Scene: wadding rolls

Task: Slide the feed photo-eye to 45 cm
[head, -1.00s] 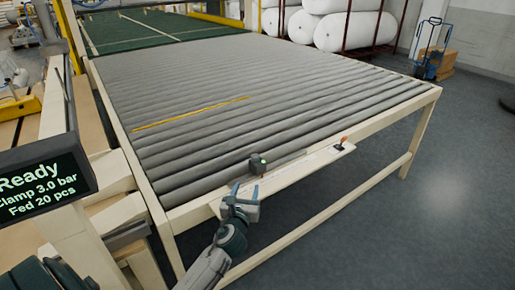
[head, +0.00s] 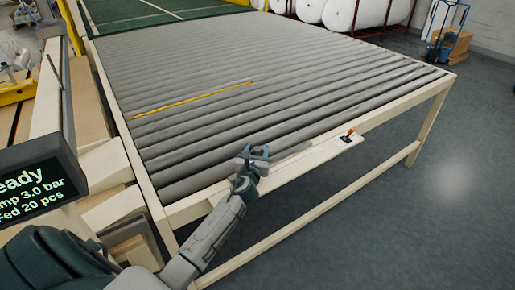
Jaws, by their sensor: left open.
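My left gripper (head: 255,153) is open at the front edge of the roller table (head: 440,78). It is over the place on the rail where the dark photo-eye with a green light showed earlier. The photo-eye is now hidden by the gripper, and I cannot tell whether it is between the fingers. The pale rail plate (head: 312,156) runs along the front edge, to the right of the gripper. A small orange and black part (head: 350,134) sits at its right end. No scale marks can be read. My right gripper is not in view.
A dark display (head: 38,178) at the left is partly cut off and shows "3.0 bar" and "20 pcs". A yellow strip (head: 195,100) lies across the rollers. White rolls (head: 340,14) and a blue cart (head: 447,45) stand at the back. Floor in front is clear.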

